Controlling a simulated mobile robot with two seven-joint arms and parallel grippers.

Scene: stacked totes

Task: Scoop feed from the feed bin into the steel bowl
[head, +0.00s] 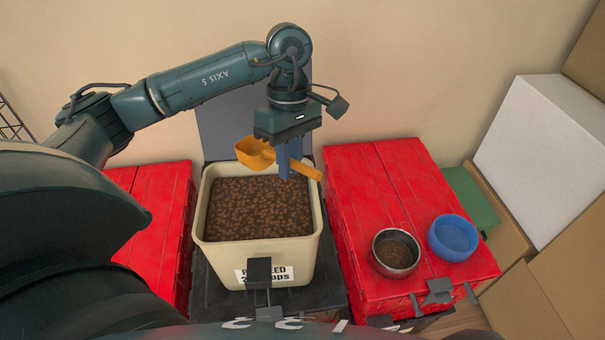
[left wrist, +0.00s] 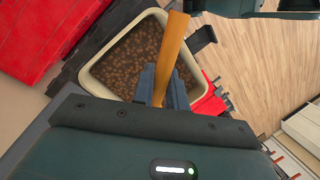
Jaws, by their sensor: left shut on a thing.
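The feed bin (head: 309,250) is a cream, open-topped container of brown pellets, with a label on its front. My left gripper (head: 287,172) is above the bin's back right part, shut on the handle of an orange scoop (head: 250,152). In the left wrist view the orange handle (left wrist: 172,55) crosses over the bin (left wrist: 97,82). The steel bowl (head: 396,253) stands on the right red tote with brown feed inside. My right gripper does not show clearly.
A blue bowl (head: 453,238) stands right of the steel bowl on the red tote (head: 372,180). Another red tote (head: 170,215) is left of the bin. Cardboard boxes (head: 560,290), a white box (head: 545,150) and a green container (head: 470,195) are at the right.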

